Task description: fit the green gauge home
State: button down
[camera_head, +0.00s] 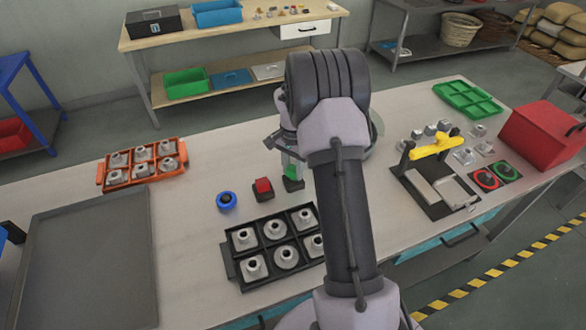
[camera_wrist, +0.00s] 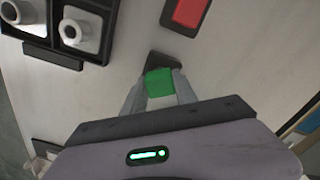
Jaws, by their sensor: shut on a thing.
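The green gauge (camera_head: 292,171) is a small green block, partly hidden by my arm in the head view. My gripper (camera_head: 290,158) is shut on it from above. In the wrist view the green gauge (camera_wrist: 160,83) sits between the two grey fingertips. A dark holder (camera_head: 293,185) is right below the gauge; it also shows in the wrist view (camera_wrist: 163,60), just past the gauge. I cannot tell whether the gauge is inside the holder or just above it.
A red block in a dark holder (camera_head: 263,188) and a blue round piece (camera_head: 227,201) stand to the left. A black tray (camera_head: 232,272) of metal parts is in front, an orange tray (camera_head: 100,172) at left. A yellow-handled fixture (camera_head: 433,147) stands right.

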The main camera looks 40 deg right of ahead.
aim_at(292, 169)
jog(key=shift+f+b, duration=0.7)
jog(key=shift+f, duration=0.1)
dwell(2.0)
jog(key=c, duration=0.9)
grip_release()
notch_tip(292, 169, up, 17)
jog(key=p, duration=0.4)
jog(key=shift+r+p, duration=0.2)
jog(key=shift+p, duration=0.15)
jog(key=shift+a, duration=0.1)
